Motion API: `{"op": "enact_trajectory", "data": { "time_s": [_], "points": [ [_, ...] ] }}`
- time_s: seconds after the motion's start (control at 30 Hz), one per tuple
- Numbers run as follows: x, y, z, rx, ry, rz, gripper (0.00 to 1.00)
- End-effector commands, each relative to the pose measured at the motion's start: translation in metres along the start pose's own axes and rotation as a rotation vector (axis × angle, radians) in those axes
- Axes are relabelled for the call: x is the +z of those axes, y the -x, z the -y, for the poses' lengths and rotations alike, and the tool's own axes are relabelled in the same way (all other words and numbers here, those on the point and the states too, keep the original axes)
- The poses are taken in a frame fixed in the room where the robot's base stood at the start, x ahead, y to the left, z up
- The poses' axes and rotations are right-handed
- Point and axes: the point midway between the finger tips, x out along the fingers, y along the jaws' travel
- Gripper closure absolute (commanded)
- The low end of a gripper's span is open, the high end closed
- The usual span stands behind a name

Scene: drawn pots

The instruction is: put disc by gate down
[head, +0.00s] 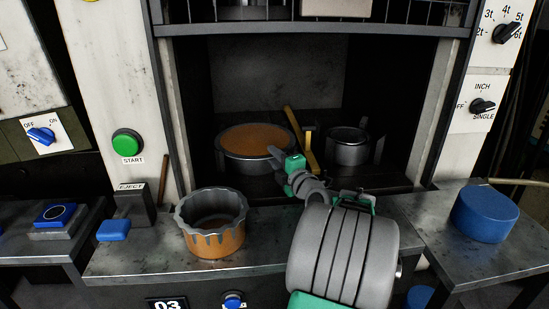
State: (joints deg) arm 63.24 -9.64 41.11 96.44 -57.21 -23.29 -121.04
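A thick blue disc (485,213) lies flat on the grey side table at the right, apart from my gripper. A dark barred gate (425,13) is raised across the top of the machine opening. My arm hides part of the ledge.
A yellow bar (296,130) leans behind my gripper, with a grey metal pot (348,148) to its right. A scalloped grey and orange pot (213,238) stands on the front ledge (140,262). A green start button (127,143) is at the left.

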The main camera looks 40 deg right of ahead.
Motion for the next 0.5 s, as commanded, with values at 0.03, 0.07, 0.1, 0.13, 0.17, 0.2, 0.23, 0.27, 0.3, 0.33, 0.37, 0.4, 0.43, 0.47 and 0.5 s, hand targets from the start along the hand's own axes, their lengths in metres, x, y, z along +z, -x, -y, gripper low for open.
{"op": "enact_trajectory", "data": {
  "time_s": [0.03,0.07,0.1,0.13,0.17,0.2,0.23,0.27,0.3,0.33,0.37,0.4,0.43,0.47,0.5],
  "points": [
    [0.0,0.0,0.0,0.0,0.0,0.0,0.75],
    [0.0,0.0,0.0,0.0,0.0,0.0,0.75],
    [0.0,0.0,0.0,0.0,0.0,0.0,0.75],
    [0.0,0.0,0.0,0.0,0.0,0.0,0.75],
    [0.0,0.0,0.0,0.0,0.0,0.0,0.75],
    [0.0,0.0,0.0,0.0,0.0,0.0,0.75],
    [0.0,0.0,-0.001,0.0,0.0,0.0,0.75],
    [0.0,0.0,-0.002,0.0,-0.001,0.0,0.75],
    [0.0,0.0,-0.004,0.0,-0.001,0.0,0.75],
    [0.0,0.0,-0.006,0.0,-0.001,0.0,0.75],
    [0.001,0.003,-0.005,0.0,-0.002,0.002,0.75],
    [0.002,0.011,-0.002,0.0,0.0,0.004,0.75],
    [0.002,0.017,-0.002,0.0,0.0,0.005,0.75],
    [0.002,0.024,-0.002,0.001,0.001,0.005,0.75],
    [0.002,0.035,-0.002,0.002,0.0,0.006,0.75]
  ]
}}
